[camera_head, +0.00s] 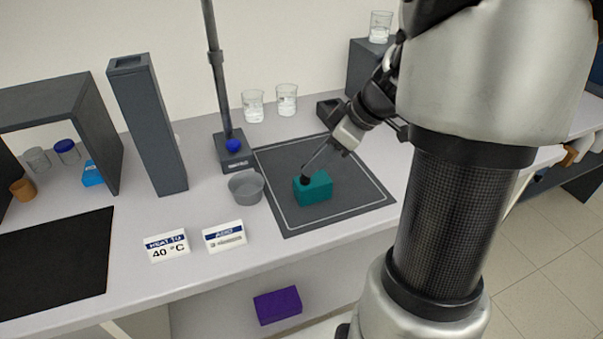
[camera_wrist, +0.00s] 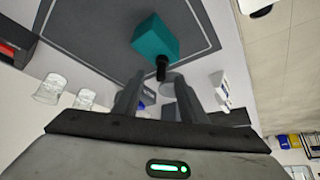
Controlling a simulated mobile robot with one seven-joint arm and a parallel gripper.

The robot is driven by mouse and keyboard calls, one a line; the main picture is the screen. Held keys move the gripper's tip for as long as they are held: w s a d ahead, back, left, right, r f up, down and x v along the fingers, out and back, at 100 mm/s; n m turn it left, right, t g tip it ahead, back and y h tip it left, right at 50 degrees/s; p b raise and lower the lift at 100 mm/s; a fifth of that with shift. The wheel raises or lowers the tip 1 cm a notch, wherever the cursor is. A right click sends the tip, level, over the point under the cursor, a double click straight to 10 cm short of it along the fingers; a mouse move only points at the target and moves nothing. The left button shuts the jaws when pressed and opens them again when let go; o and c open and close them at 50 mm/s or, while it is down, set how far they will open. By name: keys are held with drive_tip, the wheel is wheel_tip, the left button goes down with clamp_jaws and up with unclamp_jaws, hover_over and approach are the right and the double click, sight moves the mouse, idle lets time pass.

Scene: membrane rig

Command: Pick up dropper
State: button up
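The dropper shows as a black bulb (camera_head: 306,180) at the teal block (camera_head: 315,191) on the dark mat; the rest of it is hidden, probably in the block. In the wrist view the black bulb (camera_wrist: 162,70) shows against the teal block (camera_wrist: 157,38), between and slightly beyond my fingertips. My gripper (camera_head: 307,173) reaches down from the upper right, its tips close to the bulb. In the wrist view the two fingers of my gripper (camera_wrist: 160,82) are apart, with a gap around the bulb. I cannot tell whether they touch it.
A grey bowl (camera_head: 246,189) stands just left of the mat (camera_head: 355,203). Behind are a stand (camera_head: 236,160) with a blue ball, two beakers (camera_head: 287,100) and a small dark box (camera_head: 329,109). A tall dark column (camera_head: 150,130) and two label cards (camera_head: 224,236) stand left.

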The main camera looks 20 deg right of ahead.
sight(305, 178)
drive_tip(key=shift+x, duration=2.65)
drive_tip(key=shift+a, duration=0.15)
clamp_jaws()
drive_tip(key=shift+r, duration=0.1)
wheel_tip(305, 178, up, 10)
drive_tip(key=shift+p, duration=0.55)
